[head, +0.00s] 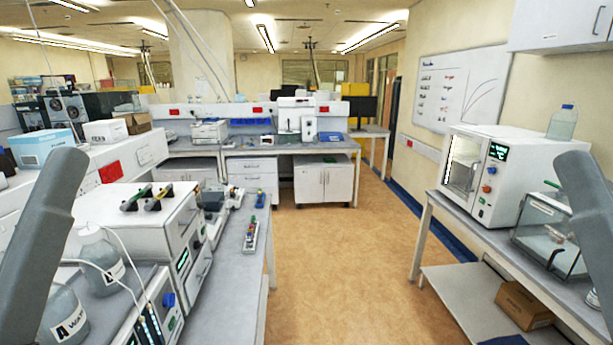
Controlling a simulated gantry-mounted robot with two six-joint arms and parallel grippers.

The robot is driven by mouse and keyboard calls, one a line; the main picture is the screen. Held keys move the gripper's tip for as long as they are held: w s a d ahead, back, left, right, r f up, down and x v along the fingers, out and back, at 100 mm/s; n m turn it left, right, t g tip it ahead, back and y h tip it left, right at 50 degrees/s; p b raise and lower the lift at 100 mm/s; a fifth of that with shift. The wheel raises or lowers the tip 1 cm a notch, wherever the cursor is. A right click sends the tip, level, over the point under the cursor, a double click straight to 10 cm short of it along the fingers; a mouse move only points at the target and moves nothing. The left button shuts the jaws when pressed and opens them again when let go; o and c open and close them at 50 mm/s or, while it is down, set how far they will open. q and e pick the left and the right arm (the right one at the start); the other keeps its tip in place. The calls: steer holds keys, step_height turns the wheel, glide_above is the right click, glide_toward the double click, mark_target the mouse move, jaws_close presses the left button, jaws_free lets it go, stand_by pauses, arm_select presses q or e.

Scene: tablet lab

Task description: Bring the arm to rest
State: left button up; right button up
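Both of my arms show only as grey links at the picture's sides in the head view. The left link stands at the left edge, in front of the left bench. The right link stands at the right edge, in front of the right bench. Both links slant upward, and their lower parts run out of the frame. Neither gripper is in view, so I cannot see their fingers or whether they hold anything.
The left bench (225,300) carries bottles (66,312), white instruments and a small rack (251,235). The right bench (445,200) carries a white oven-like machine (508,172) and a glass box (548,232). A cardboard box (524,304) sits below. The floor (335,265) between is clear.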

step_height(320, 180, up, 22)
steer(key=p, duration=1.9)
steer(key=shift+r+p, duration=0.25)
steer(key=shift+p, duration=0.15)
